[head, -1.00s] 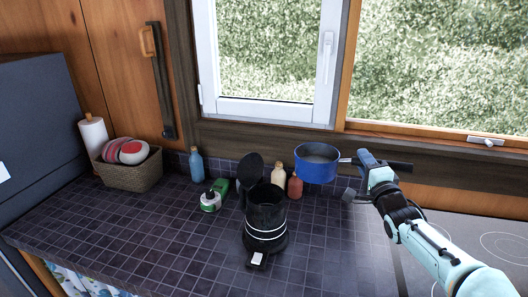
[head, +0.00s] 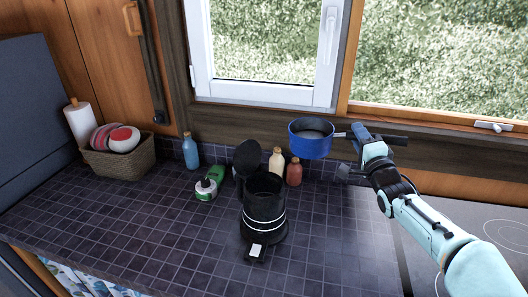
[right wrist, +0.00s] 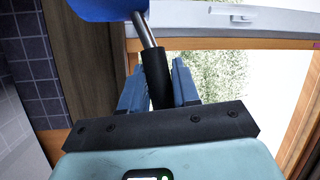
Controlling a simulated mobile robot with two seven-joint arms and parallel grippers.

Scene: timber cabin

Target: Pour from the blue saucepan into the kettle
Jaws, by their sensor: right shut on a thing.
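The blue saucepan (head: 311,145) hangs level in the air behind and to the right of the kettle, with greyish contents visible inside. My right gripper (head: 352,145) is shut on its handle; the right wrist view shows the black handle (right wrist: 156,75) between the fingers and part of the blue pan (right wrist: 105,6) at the top. The pan is apart from the kettle. My left gripper is out of view.
A basket (head: 118,160) and paper roll (head: 78,124) are at left. The front-left counter (head: 130,230) is clear.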

